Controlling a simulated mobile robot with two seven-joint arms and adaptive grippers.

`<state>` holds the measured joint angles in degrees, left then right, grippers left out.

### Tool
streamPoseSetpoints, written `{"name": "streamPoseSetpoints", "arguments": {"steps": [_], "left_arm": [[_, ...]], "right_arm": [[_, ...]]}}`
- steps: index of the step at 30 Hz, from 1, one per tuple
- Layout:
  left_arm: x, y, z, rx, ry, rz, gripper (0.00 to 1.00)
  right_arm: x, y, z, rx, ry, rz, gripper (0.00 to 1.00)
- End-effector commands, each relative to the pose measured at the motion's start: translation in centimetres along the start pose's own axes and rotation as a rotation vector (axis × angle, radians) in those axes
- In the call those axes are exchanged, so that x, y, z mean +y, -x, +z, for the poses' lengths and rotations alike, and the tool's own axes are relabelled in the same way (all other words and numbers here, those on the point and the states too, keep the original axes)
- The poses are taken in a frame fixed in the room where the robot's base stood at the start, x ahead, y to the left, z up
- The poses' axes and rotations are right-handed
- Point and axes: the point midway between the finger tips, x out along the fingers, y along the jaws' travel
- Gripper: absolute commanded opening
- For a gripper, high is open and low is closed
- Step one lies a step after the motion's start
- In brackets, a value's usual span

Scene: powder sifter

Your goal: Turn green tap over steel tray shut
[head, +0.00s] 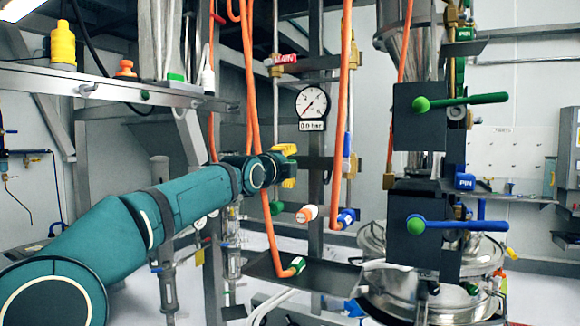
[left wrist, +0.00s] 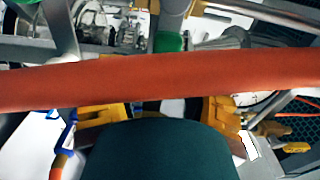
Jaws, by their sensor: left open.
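My left gripper (head: 290,167) is open, with its yellow fingers near the vertical orange hoses, above the dark steel tray (head: 325,276). A small green piece (head: 278,234), possibly the green tap, shows above the tray, below the gripper and partly behind a hose; its lever position cannot be told. In the left wrist view, the open yellow fingers (left wrist: 165,112) have an orange hose (left wrist: 160,82) crossing the picture just beyond them. A green part (left wrist: 170,42) shows beyond the hose; I cannot tell whether it is the tap. My right gripper is not in view.
An orange hose with a green end (head: 297,263) hangs down to the tray. Orange and blue hose ends (head: 307,213) hang nearby. Black boxes with a green lever (head: 465,102) and a blue lever (head: 460,224) stand right. A gauge (head: 312,103) is behind.

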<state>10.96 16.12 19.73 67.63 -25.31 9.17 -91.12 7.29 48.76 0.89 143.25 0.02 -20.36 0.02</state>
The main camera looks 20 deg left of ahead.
Motion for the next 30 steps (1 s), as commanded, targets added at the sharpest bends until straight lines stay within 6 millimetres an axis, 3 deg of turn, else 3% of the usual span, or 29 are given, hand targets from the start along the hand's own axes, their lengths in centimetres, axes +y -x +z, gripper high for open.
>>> {"name": "streamPoseSetpoints", "arguments": {"steps": [7, 12, 30], "left_arm": [[-0.1, 4.1, 0.2, -0.004, -0.002, 0.0, 0.53], [0.0, 5.4, 0.2, -0.003, 0.001, 0.001, 0.53], [0.0, 6.5, 0.0, -0.001, -0.001, 0.0, 0.53]], "right_arm": [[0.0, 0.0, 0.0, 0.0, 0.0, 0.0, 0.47], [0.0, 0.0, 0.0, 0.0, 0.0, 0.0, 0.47], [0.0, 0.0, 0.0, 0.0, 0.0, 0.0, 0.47]]}}
